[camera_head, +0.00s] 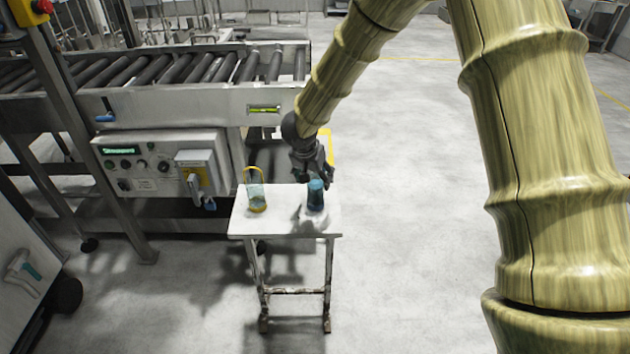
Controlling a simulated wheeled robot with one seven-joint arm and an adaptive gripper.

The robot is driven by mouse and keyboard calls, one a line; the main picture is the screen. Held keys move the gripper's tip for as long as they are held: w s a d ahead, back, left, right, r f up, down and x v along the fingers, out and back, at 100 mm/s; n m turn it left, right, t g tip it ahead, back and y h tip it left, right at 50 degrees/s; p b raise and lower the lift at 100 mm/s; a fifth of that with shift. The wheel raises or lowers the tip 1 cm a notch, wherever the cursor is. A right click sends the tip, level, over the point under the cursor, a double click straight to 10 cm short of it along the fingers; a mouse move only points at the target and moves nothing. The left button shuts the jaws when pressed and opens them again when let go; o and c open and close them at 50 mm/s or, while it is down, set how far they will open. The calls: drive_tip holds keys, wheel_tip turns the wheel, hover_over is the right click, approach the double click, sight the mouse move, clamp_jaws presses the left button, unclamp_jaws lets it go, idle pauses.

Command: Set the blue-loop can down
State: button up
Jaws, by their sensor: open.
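A dark blue can (316,197) stands upright on the right half of the small white table (285,222). Its loop cannot be made out, as my gripper covers the top. My gripper (316,176) is open and points down right at the top of this can, with its fingers close around or beside it. Whether they touch it cannot be told. A second can (256,198), pale blue-grey with a raised yellow loop, stands on the table's left half, apart from my gripper.
A roller conveyor (180,70) runs behind the table at left. Its control panel (160,165), with knobs and a yellow-and-grey switch box, faces forward near the table's left side. Open concrete floor lies to the right and in front.

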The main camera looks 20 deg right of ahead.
drive_tip(key=v, duration=0.9)
